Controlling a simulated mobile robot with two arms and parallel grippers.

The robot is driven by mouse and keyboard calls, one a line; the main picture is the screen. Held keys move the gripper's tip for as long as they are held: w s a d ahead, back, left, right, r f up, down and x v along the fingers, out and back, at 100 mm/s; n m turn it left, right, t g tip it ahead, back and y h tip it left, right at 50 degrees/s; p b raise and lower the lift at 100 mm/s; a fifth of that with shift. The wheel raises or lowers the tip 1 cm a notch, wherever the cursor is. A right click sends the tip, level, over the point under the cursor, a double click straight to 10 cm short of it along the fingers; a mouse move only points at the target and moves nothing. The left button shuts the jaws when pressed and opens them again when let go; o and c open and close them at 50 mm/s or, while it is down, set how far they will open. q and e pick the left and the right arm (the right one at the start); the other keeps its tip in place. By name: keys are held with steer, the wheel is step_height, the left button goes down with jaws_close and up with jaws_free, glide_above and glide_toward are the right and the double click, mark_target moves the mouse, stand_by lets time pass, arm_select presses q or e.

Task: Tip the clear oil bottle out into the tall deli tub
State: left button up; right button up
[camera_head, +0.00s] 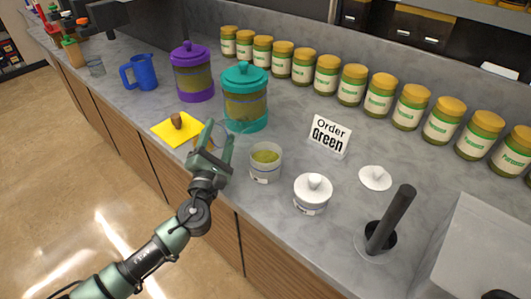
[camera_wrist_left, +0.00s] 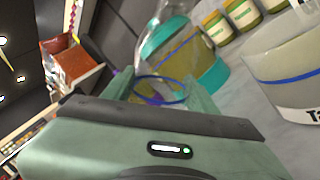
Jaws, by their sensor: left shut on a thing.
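My left gripper (camera_head: 219,132) is over the counter, left of the tall deli tub (camera_head: 265,164) and in front of the teal-lidded jar. Its fingers are closed on the clear oil bottle, which is see-through and hard to make out in the head view. In the left wrist view the bottle (camera_wrist_left: 160,89) shows as a blue-rimmed clear ring with yellowish tint between the fingers. The tub is open and pale with yellow-green content; it also shows at the right of the left wrist view (camera_wrist_left: 290,75), apart from the fingers. My right gripper is not in view.
A teal-lidded jar (camera_head: 245,100), purple-lidded jar (camera_head: 193,75), blue jug (camera_head: 140,72) and yellow sheet (camera_head: 172,130) stand left and behind. A small lidded tub (camera_head: 312,195), loose lid (camera_head: 375,178), order sign (camera_head: 328,135) and black-handled cylinder (camera_head: 390,220) are at right. Several jars line the wall.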

arm_select(q)
steer(key=shift+w+a+r+m+h, duration=0.1)
steer(key=shift+a+r+m+h, duration=0.15)
steer(key=shift+m, duration=0.4)
steer(key=shift+w+a+r+m+h, duration=0.1)
steer(key=shift+a+r+m+h, duration=0.15)
steer(key=shift+m, duration=0.4)
steer(key=shift+a+m+b, duration=0.15)
steer(key=shift+m+b, duration=0.6)
steer(key=shift+m, duration=0.35)
steer(key=shift+s+d+f+m+h, duration=0.1)
steer(key=shift+d+f+m+h, duration=0.2)
steer(key=shift+m, duration=0.25)
steer(key=shift+d+f+m+h, duration=0.15)
steer(key=shift+f+m+h, duration=0.2)
steer(key=shift+m, duration=0.2)
steer(key=shift+r+m+p, duration=0.25)
steer(key=shift+m+p, duration=0.05)
steer(key=shift+d+r+m+h+p, duration=0.15)
steer(key=shift+r+m+h+p, duration=0.3)
steer(key=shift+r+m+p, duration=0.8)
stand_by(0.5)
